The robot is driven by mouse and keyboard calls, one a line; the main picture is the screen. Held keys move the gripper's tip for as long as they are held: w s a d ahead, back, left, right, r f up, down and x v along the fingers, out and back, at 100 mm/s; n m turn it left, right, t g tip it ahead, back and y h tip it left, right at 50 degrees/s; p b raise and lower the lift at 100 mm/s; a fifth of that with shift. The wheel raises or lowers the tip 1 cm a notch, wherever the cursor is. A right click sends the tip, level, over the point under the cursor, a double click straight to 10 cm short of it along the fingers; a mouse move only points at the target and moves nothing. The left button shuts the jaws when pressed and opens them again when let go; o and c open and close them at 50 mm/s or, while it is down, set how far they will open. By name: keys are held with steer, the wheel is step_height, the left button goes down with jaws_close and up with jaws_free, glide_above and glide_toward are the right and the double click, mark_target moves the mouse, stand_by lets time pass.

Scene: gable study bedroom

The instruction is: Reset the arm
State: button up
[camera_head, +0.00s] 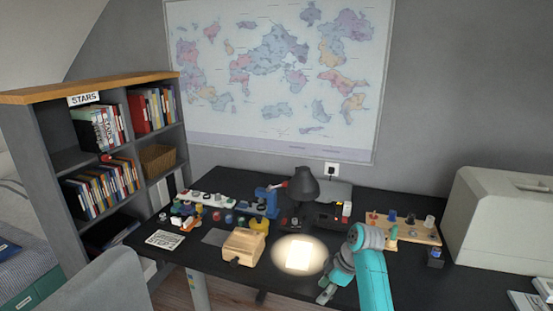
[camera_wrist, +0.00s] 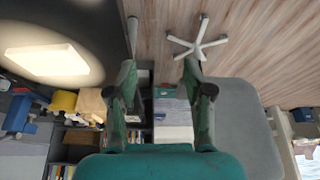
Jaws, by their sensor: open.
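My gripper (camera_head: 326,291) hangs at the front edge of the black desk (camera_head: 386,284) in the head view, at the end of my teal arm, right of the lamp's light pool. In the wrist view my gripper (camera_wrist: 158,80) shows two dark green fingers standing apart with nothing between them. No object is held.
A wooden box (camera_head: 241,246), a black lamp (camera_head: 302,184) and a lit white sheet (camera_head: 299,255) are on the desk. A wooden peg board (camera_head: 402,230) and a large pale case (camera_head: 502,228) stand right. A grey chair (camera_head: 105,287) is front left.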

steer(key=s+d+f+m+t+h, duration=0.15)
steer(key=s+f+m+t, duration=0.5)
steer(key=s+f, duration=1.55)
steer(key=s+d+r+m+t+h, duration=0.1)
steer(key=s+r+m+t, duration=0.15)
steer(key=s, duration=0.85)
steer(key=s+d+r+m+t+h, duration=0.15)
steer(key=s+r+m, duration=0.25)
steer(key=s, duration=0.8)
steer(key=s+r+m+t, duration=0.1)
steer(key=s+r, duration=0.4)
steer(key=r, duration=0.4)
steer(key=s+r+m+t, duration=0.1)
steer(key=s+r+t, duration=0.1)
steer(key=s+r, duration=0.4)
step_height(320, 180, up, 3)
steer(key=shift+s+d+f, duration=0.1)
steer(key=shift+s+d, duration=0.15)
